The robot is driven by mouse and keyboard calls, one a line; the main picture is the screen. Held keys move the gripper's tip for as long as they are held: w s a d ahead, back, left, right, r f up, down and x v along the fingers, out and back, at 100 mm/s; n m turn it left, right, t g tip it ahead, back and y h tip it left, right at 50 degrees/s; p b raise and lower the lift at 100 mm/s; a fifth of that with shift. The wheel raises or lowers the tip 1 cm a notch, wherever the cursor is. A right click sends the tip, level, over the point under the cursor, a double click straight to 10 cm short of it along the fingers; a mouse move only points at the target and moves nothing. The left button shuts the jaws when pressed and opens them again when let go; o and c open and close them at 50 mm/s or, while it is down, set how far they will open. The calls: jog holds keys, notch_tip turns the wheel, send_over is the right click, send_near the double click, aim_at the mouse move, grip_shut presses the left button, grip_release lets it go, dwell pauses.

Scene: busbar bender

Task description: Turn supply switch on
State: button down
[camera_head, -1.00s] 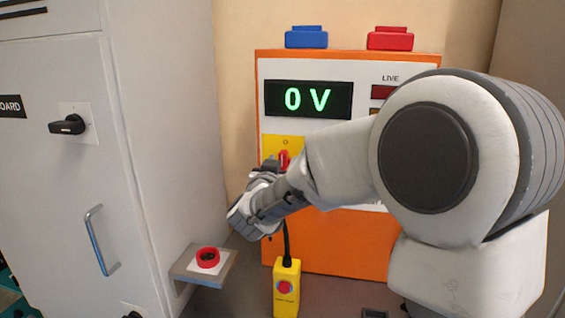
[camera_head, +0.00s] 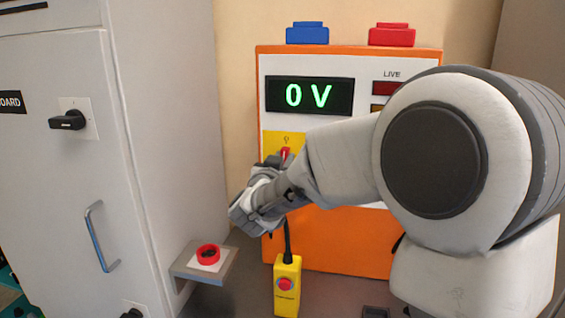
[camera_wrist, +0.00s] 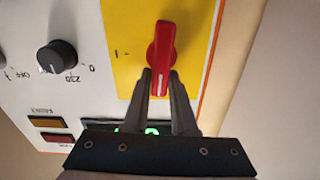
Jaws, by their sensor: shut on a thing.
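The supply switch is a red handle on a yellow plate (camera_head: 270,141) on the front of the orange and white panel. Its top shows in the head view (camera_head: 286,153). In the wrist view, the red handle (camera_wrist: 161,40) stands in line with the picture's vertical, and an "I" mark is to its left. My gripper (camera_wrist: 160,80) is shut on the handle's near end, one finger on each side. In the head view, my gripper (camera_head: 281,161) hides the switch's lower part.
A display (camera_head: 308,96) reads 0 V. A black knob (camera_wrist: 57,57) is on the same panel. A yellow pendant (camera_head: 287,285) hangs below my gripper. A red button (camera_head: 208,253) sits on a bracket at left, beside a grey cabinet (camera_head: 165,120).

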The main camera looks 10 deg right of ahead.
jog(key=shift+s+d+f+m+b, duration=0.15)
jog(key=shift+d+f+m+b, duration=0.2)
jog(key=shift+m+b, duration=2.35)
jog(key=shift+s+d+f+m+b, duration=0.1)
jog(key=shift+d+f+m+b, duration=0.2)
jog(key=shift+m+b, duration=2.3)
jog(key=shift+s+d+f+m+b, duration=0.15)
jog(key=shift+d+f+m+b, duration=0.15)
jog(key=shift+m+b, duration=2.4)
jog(key=shift+m+p, duration=0.45)
jog(key=shift+m, duration=0.25)
jog(key=c, duration=0.7)
grip_release()
jog(key=shift+f, duration=0.1)
jog(key=shift+s+a, duration=0.1)
